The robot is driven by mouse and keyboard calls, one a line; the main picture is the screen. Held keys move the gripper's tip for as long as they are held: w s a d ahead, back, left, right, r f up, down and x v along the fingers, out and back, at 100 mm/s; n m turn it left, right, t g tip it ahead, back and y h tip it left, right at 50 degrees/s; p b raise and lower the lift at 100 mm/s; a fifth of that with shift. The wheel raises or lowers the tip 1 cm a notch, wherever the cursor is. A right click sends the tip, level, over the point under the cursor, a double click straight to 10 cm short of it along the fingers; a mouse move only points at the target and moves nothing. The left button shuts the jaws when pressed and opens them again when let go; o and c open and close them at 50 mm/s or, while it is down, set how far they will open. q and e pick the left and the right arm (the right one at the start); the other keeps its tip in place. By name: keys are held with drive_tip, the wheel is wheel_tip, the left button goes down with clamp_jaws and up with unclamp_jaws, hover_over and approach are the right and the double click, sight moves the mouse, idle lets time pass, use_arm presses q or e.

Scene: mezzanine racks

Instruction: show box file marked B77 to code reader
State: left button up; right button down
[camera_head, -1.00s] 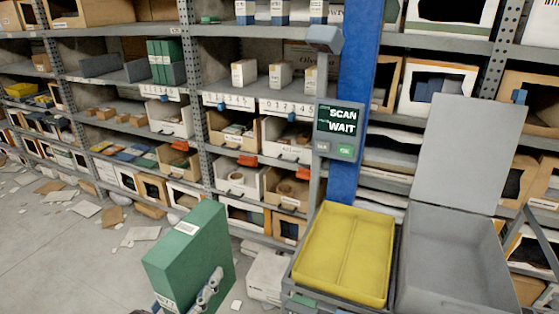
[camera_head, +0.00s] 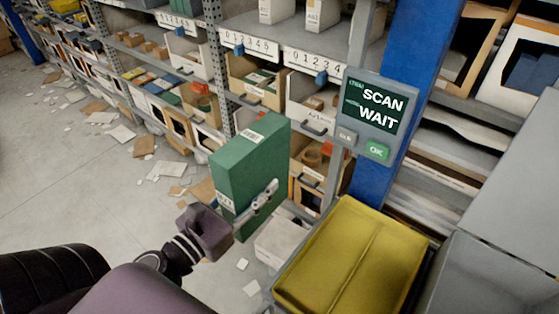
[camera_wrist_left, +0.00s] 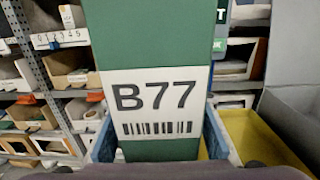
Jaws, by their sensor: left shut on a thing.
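The green box file (camera_head: 250,165) is held upright and slightly tilted by my left gripper (camera_head: 262,198), left of the yellow tray. In the left wrist view the box file (camera_wrist_left: 150,35) shows a white label (camera_wrist_left: 155,102) reading B77 with a barcode, facing my wrist camera. A smaller white label (camera_head: 252,136) is on its top edge. The code reader's panel (camera_head: 375,115) on the blue post reads SCAN and WAIT, with a green OK button (camera_head: 376,151). The box file is apart from the panel, to its lower left. My right gripper does not show.
Shelves with bins and cartons run behind. Papers and cardboard scraps (camera_head: 145,145) litter the floor at left. A white carton (camera_head: 280,240) sits beside the tray.

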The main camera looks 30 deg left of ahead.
use_arm(q)
drive_tip(key=shift+w+r, duration=0.15)
drive_tip(key=shift+w, duration=0.15)
drive_tip(key=shift+w+d+r+p, duration=0.1)
drive_tip(key=shift+w+r+p, duration=0.3)
drive_tip(key=shift+p, duration=0.3)
drive_tip(key=w+p, duration=0.1)
drive_tip(key=w, duration=0.1)
drive_tip(key=w+p, duration=0.1)
drive_tip(key=w, duration=0.1)
drive_tip(key=w+d+p, duration=0.1)
drive_tip(key=w, duration=0.2)
drive_tip(key=shift+r, duration=0.15)
drive_tip(key=shift+w+p, duration=0.3)
drive_tip(key=shift+w, duration=0.4)
drive_tip(key=shift+d, duration=0.1)
